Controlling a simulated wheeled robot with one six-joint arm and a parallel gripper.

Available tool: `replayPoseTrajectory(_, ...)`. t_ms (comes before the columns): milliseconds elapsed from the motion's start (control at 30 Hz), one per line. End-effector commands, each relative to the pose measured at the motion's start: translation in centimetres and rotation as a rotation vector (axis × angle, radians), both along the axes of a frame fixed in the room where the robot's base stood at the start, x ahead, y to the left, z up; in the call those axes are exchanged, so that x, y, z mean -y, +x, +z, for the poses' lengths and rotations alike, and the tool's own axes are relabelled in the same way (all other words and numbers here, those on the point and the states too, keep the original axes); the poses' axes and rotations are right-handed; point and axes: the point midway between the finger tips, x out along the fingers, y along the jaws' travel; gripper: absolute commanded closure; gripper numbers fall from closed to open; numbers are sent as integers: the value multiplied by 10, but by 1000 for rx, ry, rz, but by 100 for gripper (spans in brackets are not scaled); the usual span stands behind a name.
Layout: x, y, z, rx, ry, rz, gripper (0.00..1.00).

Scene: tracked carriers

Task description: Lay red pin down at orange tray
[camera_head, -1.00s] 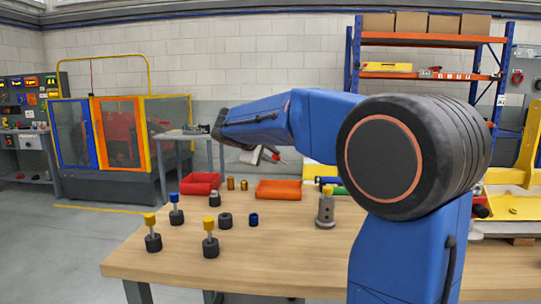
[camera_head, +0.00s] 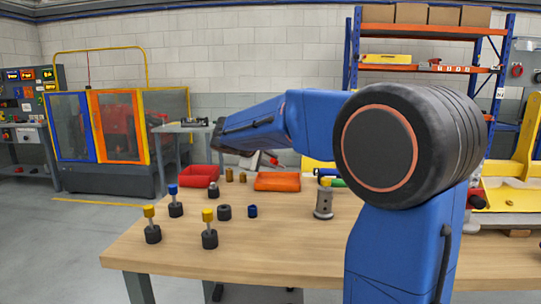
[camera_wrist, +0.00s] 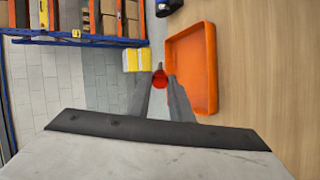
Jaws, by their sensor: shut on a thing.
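The red pin (camera_wrist: 160,79) is between the fingertips of my gripper (camera_wrist: 161,84) in the wrist view, seen end-on as a round red top. My gripper is shut on it. The orange tray (camera_wrist: 210,70) lies on the wooden table just right of the pin in the wrist view, and its visible inside looks empty. In the head view the orange tray (camera_head: 278,181) is at the back of the table.
A red tray (camera_head: 200,176) stands left of the orange tray, with brass pieces (camera_head: 236,175) between them. Several black holders with yellow or blue tops stand at the table's left (camera_head: 152,225). A grey cylinder (camera_head: 323,203) stands right. The front middle of the table (camera_head: 270,250) is clear.

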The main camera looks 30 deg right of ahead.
Motion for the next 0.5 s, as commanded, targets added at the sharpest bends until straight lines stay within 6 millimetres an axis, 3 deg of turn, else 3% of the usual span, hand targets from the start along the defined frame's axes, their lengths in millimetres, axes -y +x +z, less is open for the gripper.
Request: replayPoseTrajectory(500, 0, 0, -38, -2, -1, 1, 100)
